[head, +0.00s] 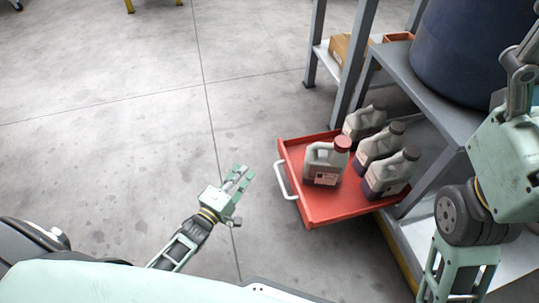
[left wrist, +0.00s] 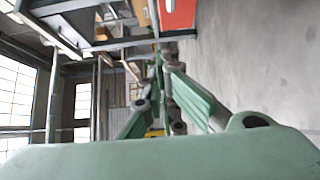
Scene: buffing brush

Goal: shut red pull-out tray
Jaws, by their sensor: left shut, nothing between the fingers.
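The red pull-out tray (head: 335,208) sticks out from the grey shelf unit on the right in the head view. A white handle (head: 282,182) is on its left-facing front. Several grey jugs (head: 323,165) stand on it, one with a red cap and the others with dark caps. My left gripper (head: 243,173) is shut and empty, to the left of the handle and apart from it. In the left wrist view its fingers (left wrist: 164,84) show in the middle, and a red surface, likely the tray (left wrist: 180,14), shows at the top edge. My right gripper is out of frame.
The shelf unit (head: 425,95) has grey posts and carries a large dark blue drum (head: 462,50). A cardboard box (head: 345,48) sits on a shelf behind. My right arm is close to the shelf at right. The concrete floor (head: 120,100) at left is clear.

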